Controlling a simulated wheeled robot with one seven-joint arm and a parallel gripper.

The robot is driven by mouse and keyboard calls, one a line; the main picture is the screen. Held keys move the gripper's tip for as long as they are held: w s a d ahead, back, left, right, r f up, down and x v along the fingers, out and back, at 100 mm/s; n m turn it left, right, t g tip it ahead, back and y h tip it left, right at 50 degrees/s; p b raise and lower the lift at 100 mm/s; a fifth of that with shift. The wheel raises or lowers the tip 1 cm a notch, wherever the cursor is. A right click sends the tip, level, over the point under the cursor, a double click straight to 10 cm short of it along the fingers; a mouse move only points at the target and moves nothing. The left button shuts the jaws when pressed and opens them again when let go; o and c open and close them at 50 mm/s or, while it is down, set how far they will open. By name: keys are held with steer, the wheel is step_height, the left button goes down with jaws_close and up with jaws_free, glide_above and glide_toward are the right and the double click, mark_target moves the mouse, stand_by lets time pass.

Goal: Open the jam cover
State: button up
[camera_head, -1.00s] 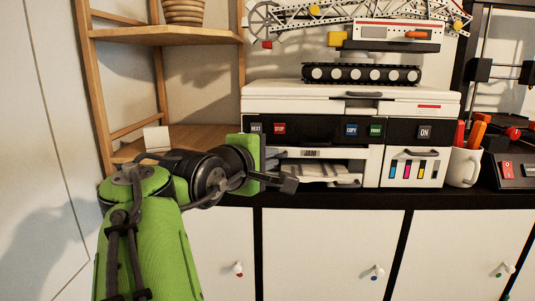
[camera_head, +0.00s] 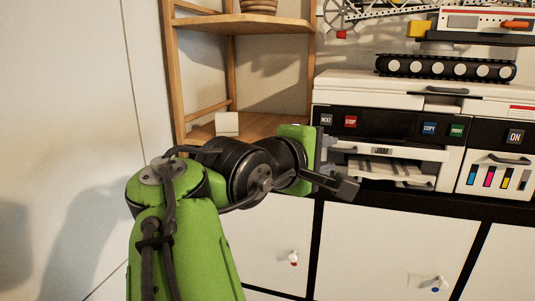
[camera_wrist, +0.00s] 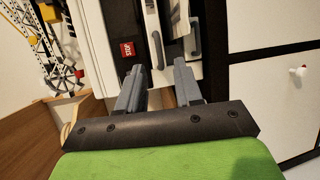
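The white printer (camera_head: 330,92) stands on the cabinet top at the right of the head view. Its jam cover (camera_head: 420,153), a white strip labelled JAM, is below the black button panel and above the paper tray (camera_head: 400,172). My gripper (camera_head: 350,186) is in front of the printer's lower left side in the head view. In the wrist view my gripper (camera_wrist: 159,72) has its two grey fingers apart with nothing between them. A grey handle (camera_wrist: 158,50) shows just beyond the fingertips, near the red STOP button (camera_wrist: 127,50). I cannot tell any contact.
A wooden shelf (camera_head: 240,22) stands left of the printer. A toy tracked vehicle (camera_head: 445,67) sits on top of the printer. The ink compartment (camera_head: 497,175) is at the right. White cabinet doors (camera_head: 400,240) with small knobs are below.

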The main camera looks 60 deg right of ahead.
steer(key=v, duration=0.7)
steer(key=shift+p, duration=0.35)
steer(key=shift+a, duration=0.15)
